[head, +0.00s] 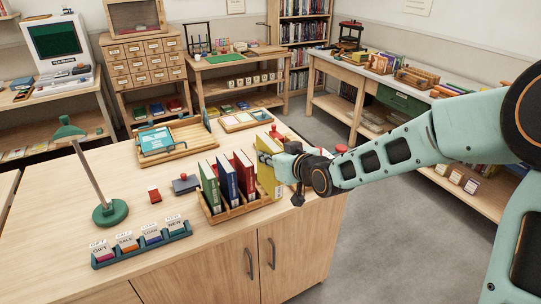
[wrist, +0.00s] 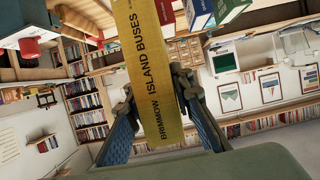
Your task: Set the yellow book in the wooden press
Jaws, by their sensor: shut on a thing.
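The yellow book (head: 266,168) stands upright at the right end of a slotted wooden rack (head: 243,207). My gripper (head: 284,166) is shut on it from the right. In the wrist view, the fingers (wrist: 158,108) close on both sides of the yellow book (wrist: 152,62), whose spine reads "BRIMMOW ISLAND BUSES". I cannot tell whether its lower edge is still in the slot or just above it. Wooden frame-like pieces (head: 416,77) lie on the right-hand bench; I cannot tell for sure whether they are the wooden press.
Green (head: 210,186), blue (head: 227,177) and red books stand in the rack. A wooden tray with a teal item (head: 157,139) lies behind. A green lamp (head: 109,212) and a card holder (head: 142,244) stand left. Grey floor (head: 385,235) is open between the counter and right bench (head: 355,68).

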